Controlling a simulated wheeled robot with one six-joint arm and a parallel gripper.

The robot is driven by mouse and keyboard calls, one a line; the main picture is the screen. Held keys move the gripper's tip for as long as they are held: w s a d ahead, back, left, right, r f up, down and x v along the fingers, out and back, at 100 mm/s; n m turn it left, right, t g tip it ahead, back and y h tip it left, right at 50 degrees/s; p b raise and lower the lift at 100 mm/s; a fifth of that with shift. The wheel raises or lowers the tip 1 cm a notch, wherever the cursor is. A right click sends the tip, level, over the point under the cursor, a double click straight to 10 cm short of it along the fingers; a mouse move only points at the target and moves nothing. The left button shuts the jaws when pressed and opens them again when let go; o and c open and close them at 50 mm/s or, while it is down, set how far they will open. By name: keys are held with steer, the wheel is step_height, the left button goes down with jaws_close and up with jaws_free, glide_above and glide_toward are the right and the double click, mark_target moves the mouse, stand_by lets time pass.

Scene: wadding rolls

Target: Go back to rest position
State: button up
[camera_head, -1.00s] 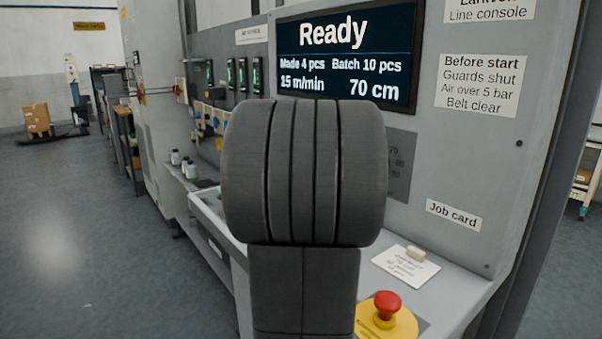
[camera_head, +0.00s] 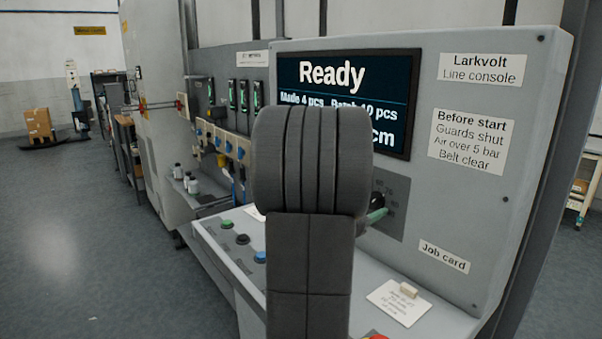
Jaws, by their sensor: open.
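My dark grey arm (camera_head: 310,250) rises from the bottom of the picture in front of the line console (camera_head: 490,180). Its thick ribbed joint covers part of the console screen (camera_head: 345,80), which reads "Ready" in its visible part. My gripper does not show; the arm may hide it. A green button (camera_head: 227,224), a black button (camera_head: 242,239) and a blue button (camera_head: 260,257) sit on the sloping desk to the left.
A red stop button (camera_head: 376,337) barely shows at the bottom edge. A paper note (camera_head: 399,303) lies on the desk below the job card (camera_head: 444,257). Bottles (camera_head: 185,180) stand on a side ledge. Open floor (camera_head: 80,240) lies to the left.

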steer(key=n+p, duration=0.2)
steer(key=p, duration=0.1)
steer(key=shift+r+p, duration=0.15)
steer(key=shift+p, duration=0.2)
steer(key=shift+f+n+p, duration=0.2)
steer(key=shift+n+p, duration=0.2)
steer(key=shift+r, duration=0.1)
